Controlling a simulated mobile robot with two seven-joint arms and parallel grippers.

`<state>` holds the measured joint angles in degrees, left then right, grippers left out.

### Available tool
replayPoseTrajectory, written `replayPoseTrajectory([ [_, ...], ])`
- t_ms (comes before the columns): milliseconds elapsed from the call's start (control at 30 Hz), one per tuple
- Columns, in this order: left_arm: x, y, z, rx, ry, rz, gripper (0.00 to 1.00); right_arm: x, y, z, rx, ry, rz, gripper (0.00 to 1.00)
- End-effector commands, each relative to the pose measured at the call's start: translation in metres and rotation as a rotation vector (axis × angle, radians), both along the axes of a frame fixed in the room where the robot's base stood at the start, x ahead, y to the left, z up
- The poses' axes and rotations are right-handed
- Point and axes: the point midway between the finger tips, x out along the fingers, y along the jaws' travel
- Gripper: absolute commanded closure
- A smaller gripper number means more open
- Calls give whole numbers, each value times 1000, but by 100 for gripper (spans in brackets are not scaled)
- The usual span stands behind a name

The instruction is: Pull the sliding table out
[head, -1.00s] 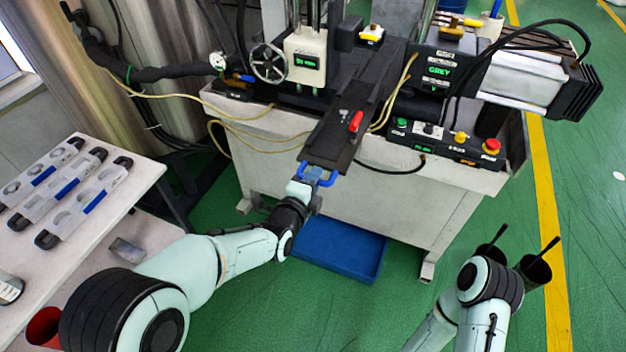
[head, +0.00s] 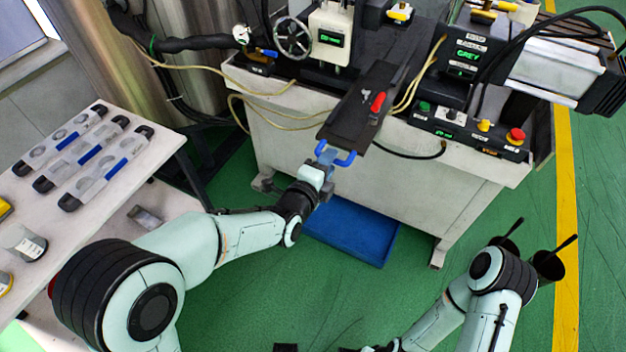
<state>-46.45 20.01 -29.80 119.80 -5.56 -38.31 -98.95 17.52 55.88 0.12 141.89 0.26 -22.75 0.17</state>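The sliding table (head: 360,110) is a long dark plate on the machine. It overhangs the pale front of the bench and carries a red lever (head: 377,102). A blue handle (head: 345,160) is fixed at its front end. My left gripper (head: 327,163) is at this handle, reaching it from the lower left and overlapping its left part. The fingers are small and partly hidden, so whether they are closed on the bar is unclear. My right arm (head: 487,275) is at lower right, clear of the machine; its gripper is mostly cut off at the bottom edge.
A control panel (head: 470,132) with coloured buttons sits right of the sliding table. A blue tray (head: 352,232) lies on the floor below. A side table (head: 100,205) with moulds stands at left. Two dark cups (head: 548,266) are near my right arm. Green floor is free in front.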

Motion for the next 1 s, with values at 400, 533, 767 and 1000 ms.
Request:
replayPoseTrajectory([
  [400, -81, 33, 21, -3, 1, 0, 61, -3, 0, 9, 1, 12, 3, 100],
  [533, -93, 38, 23, -2, 1, -1, 61, -3, 0, 10, 3, 16, 4, 100],
  [767, -98, 40, 23, 1, 1, -1, 61, -4, 0, 10, 3, 18, 4, 100],
  [1000, -98, 40, 23, 0, 1, -1, 61, -4, 0, 10, 3, 18, 4, 100],
])
